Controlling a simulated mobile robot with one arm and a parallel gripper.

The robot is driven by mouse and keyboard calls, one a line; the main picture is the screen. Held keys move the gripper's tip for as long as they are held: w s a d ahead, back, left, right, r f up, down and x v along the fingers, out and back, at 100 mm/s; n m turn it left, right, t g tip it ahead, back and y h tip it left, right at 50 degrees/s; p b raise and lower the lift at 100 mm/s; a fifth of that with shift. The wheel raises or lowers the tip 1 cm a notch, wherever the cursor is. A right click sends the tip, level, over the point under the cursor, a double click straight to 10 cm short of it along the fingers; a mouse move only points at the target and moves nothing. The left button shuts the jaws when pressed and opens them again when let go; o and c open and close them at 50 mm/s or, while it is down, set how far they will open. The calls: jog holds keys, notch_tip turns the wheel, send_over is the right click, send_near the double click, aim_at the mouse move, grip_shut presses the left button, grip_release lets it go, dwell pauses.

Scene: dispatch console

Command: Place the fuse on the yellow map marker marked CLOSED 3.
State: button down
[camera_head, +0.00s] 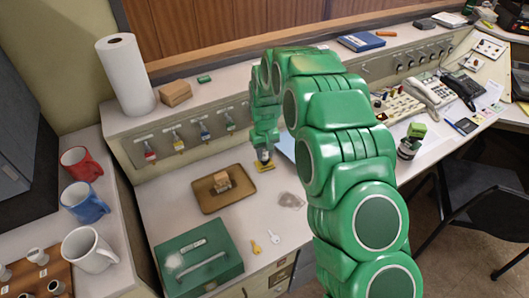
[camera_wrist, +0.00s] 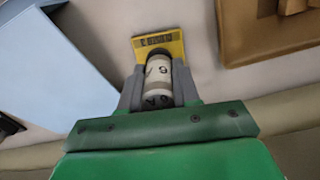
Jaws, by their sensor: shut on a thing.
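My gripper (camera_head: 264,153) is at the end of the green arm, low over the console desk, right of the brown tray. In the wrist view my gripper (camera_wrist: 158,88) is shut on a pale cylindrical fuse (camera_wrist: 158,82) with dark marks and a dark end. The yellow map marker (camera_wrist: 158,46) lies just beyond the fuse's far end, with dark lettering too small to read surely. The marker also shows in the head view (camera_head: 265,167), right under the gripper. The fuse's end overlaps the marker's near edge in the wrist view; I cannot tell whether they touch.
The brown tray (camera_head: 207,209) holds small wooden blocks (camera_head: 221,182). A light blue flat thing (camera_wrist: 60,75) lies close on the other side. Three mugs (camera_head: 92,250) stand at the left.

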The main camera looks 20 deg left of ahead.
jog(key=c, duration=0.8)
grip_release()
jog(key=shift+f, duration=0.1)
notch_tip(320, 180, up, 12)
jog(key=shift+f, duration=0.2)
jog(key=shift+r, duration=0.3)
